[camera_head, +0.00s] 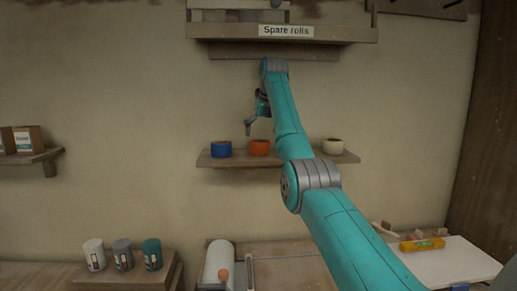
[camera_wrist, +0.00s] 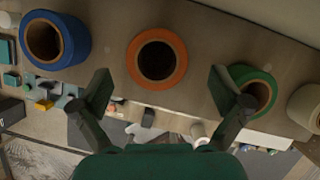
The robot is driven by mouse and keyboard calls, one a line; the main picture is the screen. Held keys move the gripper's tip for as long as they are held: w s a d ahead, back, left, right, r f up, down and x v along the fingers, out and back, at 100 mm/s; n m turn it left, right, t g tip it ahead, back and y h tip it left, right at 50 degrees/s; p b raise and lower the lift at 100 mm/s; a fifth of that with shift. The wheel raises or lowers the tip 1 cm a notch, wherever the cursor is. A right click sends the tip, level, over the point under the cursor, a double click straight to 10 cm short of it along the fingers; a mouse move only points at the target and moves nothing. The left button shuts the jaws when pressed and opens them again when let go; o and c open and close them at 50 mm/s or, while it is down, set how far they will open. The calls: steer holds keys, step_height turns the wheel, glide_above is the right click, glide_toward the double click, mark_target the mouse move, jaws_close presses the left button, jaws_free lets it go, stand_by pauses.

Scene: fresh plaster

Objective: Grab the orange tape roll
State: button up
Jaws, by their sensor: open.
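The orange tape roll (camera_head: 259,148) stands on the middle wall shelf, between a blue roll (camera_head: 221,149) and my arm. In the wrist view the orange roll (camera_wrist: 181,58) shows its open centre hole, ahead of and between my two fingers. My gripper (camera_head: 249,127) is open and empty, above the shelf and slightly left of the orange roll. In the wrist view my gripper's fingers (camera_wrist: 160,84) are spread wide, apart from the orange roll. The right finger overlaps part of a green roll (camera_wrist: 243,72).
A cream roll (camera_head: 333,146) sits at the right end of the shelf (camera_head: 292,160). My arm hides the green roll in the head view. A higher shelf labelled "Spare rolls" (camera_head: 286,31) hangs above. Several cans (camera_head: 123,255) stand at lower left.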

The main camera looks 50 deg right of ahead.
mark_target(260, 144)
steer(key=x, duration=0.5)
steer(key=shift+a+f, duration=0.2)
steer(key=shift+a, duration=0.05)
steer(key=c, duration=1.2)
steer(key=shift+s+r, duration=0.15)
